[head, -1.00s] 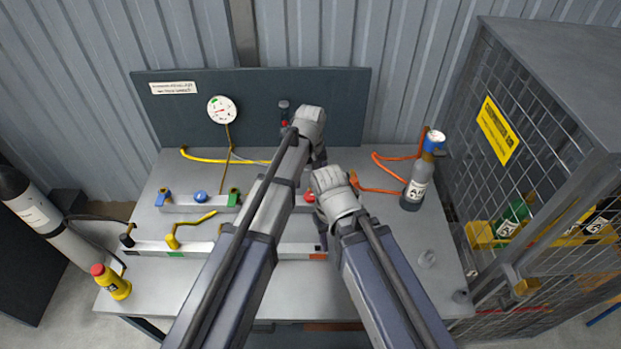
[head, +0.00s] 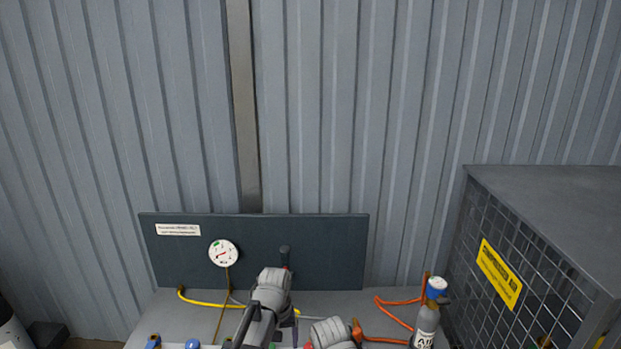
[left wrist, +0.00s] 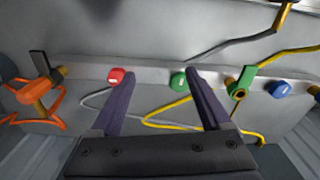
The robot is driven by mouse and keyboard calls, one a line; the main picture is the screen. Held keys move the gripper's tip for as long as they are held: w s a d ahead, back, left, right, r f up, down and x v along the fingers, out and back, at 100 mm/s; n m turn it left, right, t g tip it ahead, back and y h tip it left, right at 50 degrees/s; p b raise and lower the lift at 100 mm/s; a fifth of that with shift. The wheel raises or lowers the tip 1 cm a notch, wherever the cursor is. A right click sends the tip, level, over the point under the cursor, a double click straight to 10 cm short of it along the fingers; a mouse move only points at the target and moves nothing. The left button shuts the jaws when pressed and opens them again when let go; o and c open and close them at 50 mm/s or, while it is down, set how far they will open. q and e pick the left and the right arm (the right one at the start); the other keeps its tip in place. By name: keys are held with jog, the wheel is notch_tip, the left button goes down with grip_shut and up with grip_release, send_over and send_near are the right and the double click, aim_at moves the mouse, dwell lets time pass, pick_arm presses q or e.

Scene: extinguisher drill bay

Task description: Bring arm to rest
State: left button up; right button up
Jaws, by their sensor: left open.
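My left arm's wrist (head: 268,296) shows at the lower middle of the head view, in front of the dark back panel. In the left wrist view my left gripper (left wrist: 158,78) has its two dark fingers spread wide, with nothing between their tips. The fingers point toward a pale rail (left wrist: 145,70); a red knob (left wrist: 116,75) shows by one fingertip and a green knob (left wrist: 178,81) by the other. I cannot tell whether either is touched. My right arm's wrist (head: 333,333) is at the bottom edge of the head view; its jaws are hidden.
A round gauge (head: 223,252) is on the back panel (head: 330,240). A grey bottle (head: 426,325) stands by an orange hose (head: 392,301). A mesh cage (head: 540,185) is at right. Yellow hose (left wrist: 170,110) and a green-handled valve (left wrist: 240,82) lie near the left fingers.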

pick_arm(q)
jog(key=s+a+m, duration=0.2)
jog(key=s+a, duration=0.7)
jog(key=s, duration=0.2)
jog(key=s+d+m+y, duration=0.1)
jog(key=s+d+m, duration=0.2)
jog(key=d, duration=0.8)
jog(key=shift+s+m+g, duration=0.3)
jog(key=shift+s+m, duration=0.1)
jog(key=shift+s, duration=0.4)
